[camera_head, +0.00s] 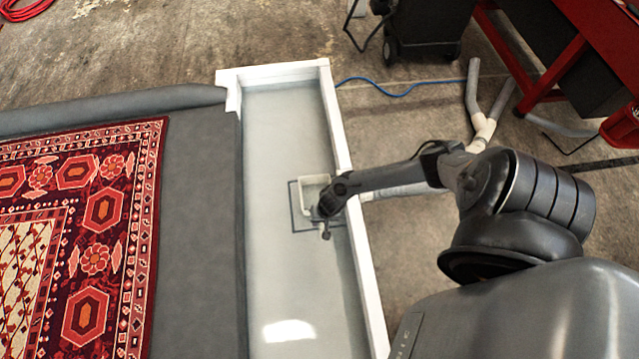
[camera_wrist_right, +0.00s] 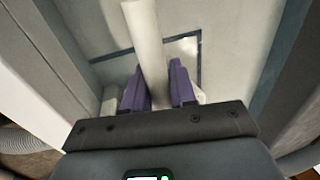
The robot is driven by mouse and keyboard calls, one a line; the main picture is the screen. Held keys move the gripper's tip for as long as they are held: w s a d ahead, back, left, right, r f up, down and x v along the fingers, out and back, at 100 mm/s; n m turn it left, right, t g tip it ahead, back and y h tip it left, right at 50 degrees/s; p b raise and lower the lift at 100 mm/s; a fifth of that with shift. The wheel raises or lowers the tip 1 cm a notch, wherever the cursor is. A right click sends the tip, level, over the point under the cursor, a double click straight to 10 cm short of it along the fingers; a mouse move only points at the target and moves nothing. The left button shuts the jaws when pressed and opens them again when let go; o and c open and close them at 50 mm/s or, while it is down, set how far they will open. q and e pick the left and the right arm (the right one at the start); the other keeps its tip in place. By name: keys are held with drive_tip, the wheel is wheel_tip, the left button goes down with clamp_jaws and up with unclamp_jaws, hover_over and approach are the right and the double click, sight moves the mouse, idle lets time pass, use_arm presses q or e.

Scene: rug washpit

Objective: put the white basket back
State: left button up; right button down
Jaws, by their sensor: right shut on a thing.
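The white basket (camera_head: 306,212) is a small open box in the pale trough, over a dark square outline (camera_head: 293,205). My right gripper (camera_head: 325,212) reaches in over the trough's right wall and is at the basket's lower right side. In the right wrist view, the purple fingers of the right gripper (camera_wrist_right: 158,85) are shut on the white basket's wall (camera_wrist_right: 143,35), with one finger on each side. Part of the basket is hidden by the gripper. I cannot tell whether it touches the trough floor. My left gripper is not in view.
The trough has raised white walls (camera_head: 335,130); its floor is clear above and below the basket. A patterned red rug (camera_head: 90,240) lies on the grey surface to the left. A blue hose (camera_head: 400,92), pale pipes (camera_head: 484,125) and a red-framed bench (camera_head: 565,75) are at the right.

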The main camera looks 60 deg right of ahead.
drive_tip(key=b+x, duration=0.1)
drive_tip(key=x, duration=0.1)
drive_tip(key=b+x, duration=0.2)
drive_tip(key=shift+s+d+f, duration=0.1)
drive_tip(key=shift+s+d, duration=0.05)
drive_tip(key=shift+s, duration=0.1)
drive_tip(key=c, duration=0.9)
unclamp_jaws()
